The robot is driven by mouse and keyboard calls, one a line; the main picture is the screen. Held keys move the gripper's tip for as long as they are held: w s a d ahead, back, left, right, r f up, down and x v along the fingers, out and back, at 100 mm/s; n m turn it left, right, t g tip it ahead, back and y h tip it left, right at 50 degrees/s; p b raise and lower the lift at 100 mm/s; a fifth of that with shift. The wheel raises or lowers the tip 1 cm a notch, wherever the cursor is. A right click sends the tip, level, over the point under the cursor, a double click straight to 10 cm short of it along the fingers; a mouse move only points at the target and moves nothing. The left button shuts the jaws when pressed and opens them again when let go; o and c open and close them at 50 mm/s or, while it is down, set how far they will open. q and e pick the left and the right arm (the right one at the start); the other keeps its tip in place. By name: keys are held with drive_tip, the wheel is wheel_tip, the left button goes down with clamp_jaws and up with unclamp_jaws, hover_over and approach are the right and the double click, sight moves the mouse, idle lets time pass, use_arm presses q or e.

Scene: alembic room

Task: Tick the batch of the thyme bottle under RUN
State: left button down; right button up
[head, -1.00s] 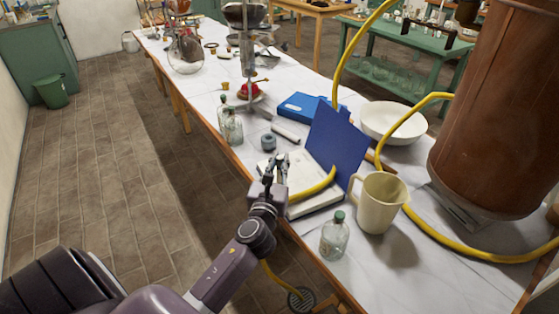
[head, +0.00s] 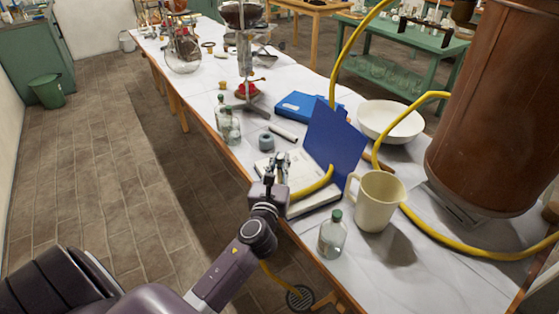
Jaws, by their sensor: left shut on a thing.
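An open book (head: 313,204) with pale pages and a raised blue cover (head: 335,139) lies near the table's front edge. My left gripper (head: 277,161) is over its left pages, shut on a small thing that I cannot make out. The gripper and arm hide part of the pages, and no writing or RUN column is legible. A clear bottle with a green cap (head: 332,238) stands in front of the jug. Two similar bottles (head: 230,128) stand together further back. I cannot read which is thyme. My right gripper is not in view.
A cream jug (head: 378,206) stands right of the book, near a white bowl (head: 391,121) and a large copper vessel (head: 490,110). A yellow hose (head: 315,188) crosses the book. A grey jar (head: 267,142) and a blue case (head: 303,106) stand behind.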

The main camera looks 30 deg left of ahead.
use_arm(q)
drive_tip(key=shift+w+d+f+p, duration=0.15)
drive_tip(key=shift+d+p, duration=0.15)
drive_tip(key=shift+d, duration=0.15)
idle(0.8)
wheel_tip(320, 180, up, 6)
drive_tip(key=p, duration=0.6)
drive_tip(key=shift+r+p, duration=0.2)
drive_tip(key=shift+p, duration=0.1)
drive_tip(key=shift+f, duration=0.1)
drive_tip(key=s+d+r+m+h, duration=0.2)
drive_tip(key=s+d+h, duration=0.1)
drive_tip(key=s+d, duration=0.5)
drive_tip(key=s+d+r+m+t+h, duration=0.1)
drive_tip(key=s+d+r+m+h, duration=0.1)
drive_tip(key=s+d, duration=0.6)
drive_tip(key=s+r+h, duration=0.1)
drive_tip(key=s, duration=0.6)
drive_tip(key=shift+d+r+h, duration=0.35)
drive_tip(key=shift+d+h, duration=0.05)
